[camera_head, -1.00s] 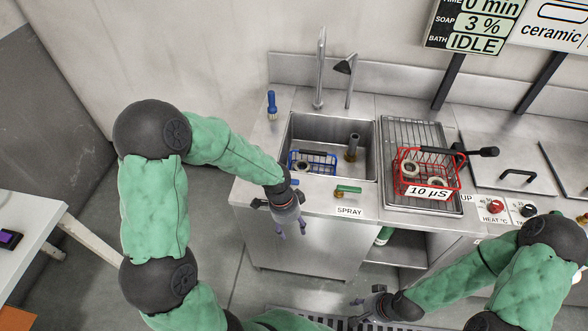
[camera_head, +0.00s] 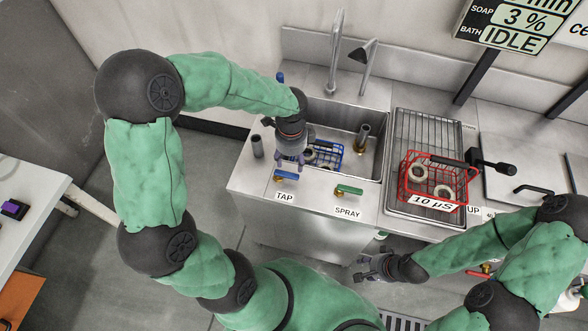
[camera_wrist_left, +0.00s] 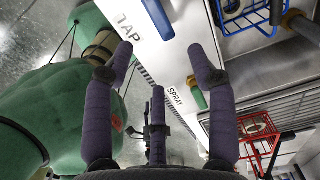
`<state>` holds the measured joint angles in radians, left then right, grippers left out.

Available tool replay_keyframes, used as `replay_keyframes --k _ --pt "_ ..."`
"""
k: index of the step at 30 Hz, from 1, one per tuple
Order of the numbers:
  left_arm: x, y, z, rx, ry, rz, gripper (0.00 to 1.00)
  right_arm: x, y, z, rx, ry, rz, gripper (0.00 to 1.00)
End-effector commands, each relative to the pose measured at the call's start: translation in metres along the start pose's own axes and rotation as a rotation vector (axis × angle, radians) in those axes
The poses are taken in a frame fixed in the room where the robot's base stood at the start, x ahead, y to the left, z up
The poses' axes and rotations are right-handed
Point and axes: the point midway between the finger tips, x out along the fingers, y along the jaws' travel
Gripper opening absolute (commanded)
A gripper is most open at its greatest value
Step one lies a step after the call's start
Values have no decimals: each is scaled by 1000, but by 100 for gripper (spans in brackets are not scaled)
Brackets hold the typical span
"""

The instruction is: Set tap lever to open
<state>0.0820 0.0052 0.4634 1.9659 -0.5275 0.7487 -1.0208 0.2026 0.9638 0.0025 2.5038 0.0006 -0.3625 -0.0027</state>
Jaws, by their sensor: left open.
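The blue tap lever (camera_head: 287,175) sits on the counter front above the TAP label (camera_head: 285,196). It also shows at the top of the left wrist view (camera_wrist_left: 157,18). My left gripper (camera_head: 290,161) is open and empty, pointing down just above and behind the lever in the head view. In the left wrist view its spread fingers (camera_wrist_left: 160,60) lie either side of the lever's line, with the lever beyond the fingertips. I see no contact. My right gripper (camera_head: 361,268) is low in front of the counter, empty, its fingers apart.
The green spray lever (camera_head: 348,190) is right of the tap lever. Behind are the sink (camera_head: 369,169) with a blue basket (camera_head: 329,153) and a standpipe (camera_head: 362,138). A red basket (camera_head: 437,181) stands on the drainer. A grey cylinder (camera_head: 257,146) stands left of my gripper.

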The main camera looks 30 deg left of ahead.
Motion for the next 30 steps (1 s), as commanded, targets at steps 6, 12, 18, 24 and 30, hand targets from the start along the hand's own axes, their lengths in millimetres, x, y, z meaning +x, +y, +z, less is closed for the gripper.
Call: replay_keyframes --k 6,12,18,24,30 --pt "43 1 0 -1 0 4 57 14 5 -1 0 0 0 40" --pt "74 1 0 -2 0 4 57 24 8 -1 0 0 0 40" --pt "90 1 0 -2 0 2 57 29 10 -1 0 0 0 40" --pt "93 0 0 -2 1 1 57 29 10 -2 0 1 0 40" --pt "92 0 0 -2 1 1 46 29 10 -2 0 1 0 40"
